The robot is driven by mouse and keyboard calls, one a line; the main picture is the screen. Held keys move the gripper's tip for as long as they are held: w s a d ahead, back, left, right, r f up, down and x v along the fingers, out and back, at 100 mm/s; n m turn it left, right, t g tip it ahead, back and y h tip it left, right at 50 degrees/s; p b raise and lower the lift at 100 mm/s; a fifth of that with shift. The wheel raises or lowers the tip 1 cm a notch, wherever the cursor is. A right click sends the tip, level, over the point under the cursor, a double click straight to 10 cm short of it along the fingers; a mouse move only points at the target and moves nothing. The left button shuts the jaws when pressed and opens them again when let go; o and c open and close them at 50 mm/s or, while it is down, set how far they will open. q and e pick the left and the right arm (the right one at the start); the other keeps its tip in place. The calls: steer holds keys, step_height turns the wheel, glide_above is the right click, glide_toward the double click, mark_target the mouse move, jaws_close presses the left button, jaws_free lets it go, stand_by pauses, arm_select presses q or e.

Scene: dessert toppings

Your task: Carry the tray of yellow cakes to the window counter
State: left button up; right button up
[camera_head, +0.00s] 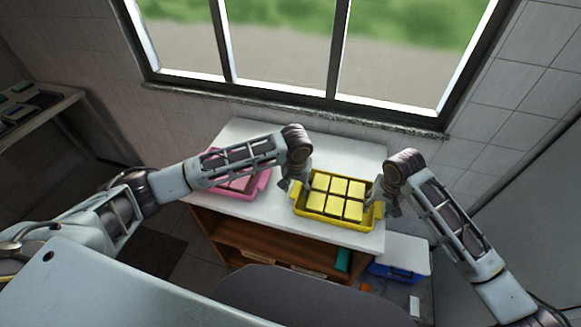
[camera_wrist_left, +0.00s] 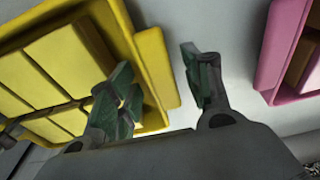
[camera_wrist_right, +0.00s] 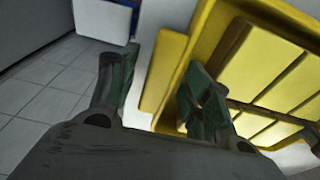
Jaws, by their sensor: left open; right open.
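The yellow tray (camera_head: 352,224) holds several square yellow cakes (camera_head: 337,197) and rests on the white counter (camera_head: 256,130) below the window. My left gripper (camera_head: 293,182) is at the tray's left end. In the left wrist view, its open fingers (camera_wrist_left: 158,62) stand on either side of the tray's end rim (camera_wrist_left: 154,60), one over the inside and one outside. My right gripper (camera_head: 388,203) is at the right end. In the right wrist view, its open fingers (camera_wrist_right: 152,68) straddle the end handle (camera_wrist_right: 161,70). Whether the fingers touch the tray cannot be told.
A pink tray (camera_head: 247,188) with cakes sits left of the yellow one, partly behind my left arm. Bare counter lies behind both trays, toward the window sill (camera_head: 300,108). A blue bin (camera_head: 395,273) stands low at the right. A shelf (camera_head: 40,112) is at far left.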

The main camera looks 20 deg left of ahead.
arm_select(q)
step_height(320, 180, up, 11)
steer(key=s, duration=0.1)
steer(key=shift+s, duration=0.3)
stand_by(0.5)
arm_select(e)
step_height(320, 180, up, 12)
steer(key=s, duration=0.1)
steer(key=shift+s, duration=0.4)
steer(key=shift+a+f, duration=0.1)
steer(key=shift+f, duration=0.05)
stand_by(0.7)
